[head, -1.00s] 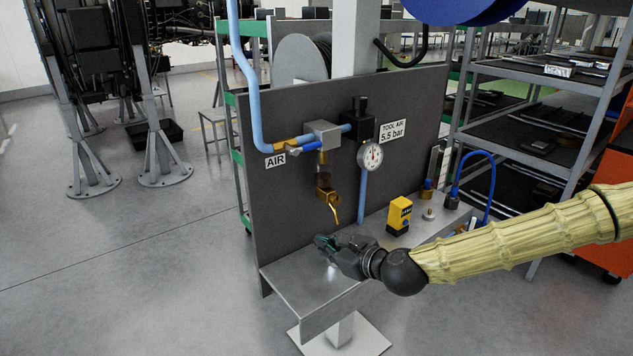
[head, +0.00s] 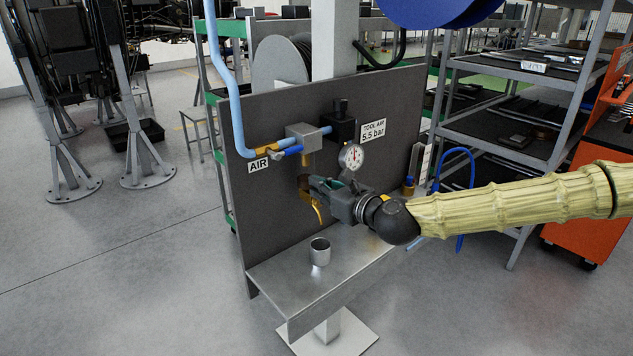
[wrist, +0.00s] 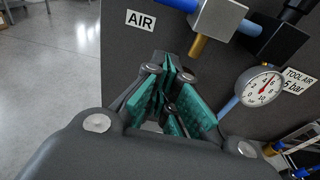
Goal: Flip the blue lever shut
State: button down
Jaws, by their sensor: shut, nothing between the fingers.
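The blue lever (head: 290,151) sits on the grey valve block (head: 305,136) on the dark panel, above and right of the AIR label (head: 258,166). It points left and slightly down from the block, close to the line of the pipe. My gripper (head: 312,185) is shut and empty, below the lever and apart from it, beside the brass outlet (head: 303,160). In the wrist view the green-padded fingertips (wrist: 172,68) point up at the panel. Part of the lever (wrist: 183,3) shows at the top edge there, left of the block.
A pressure gauge (head: 351,156) stands right of the block, close above my gripper. A light-blue pipe (head: 222,80) drops on the left. A metal cup (head: 320,252) stands on the shelf (head: 285,285).

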aim_at(293, 150)
jog(key=w+a+r+p, duration=0.2)
jog(key=w+a+p, duration=0.2)
jog(key=w+p, duration=0.1)
jog(key=shift+w+a+r, duration=0.3)
jog(key=shift+w+r, duration=0.05)
jog(key=shift+w, duration=0.2)
jog(key=shift+s+d, duration=0.1)
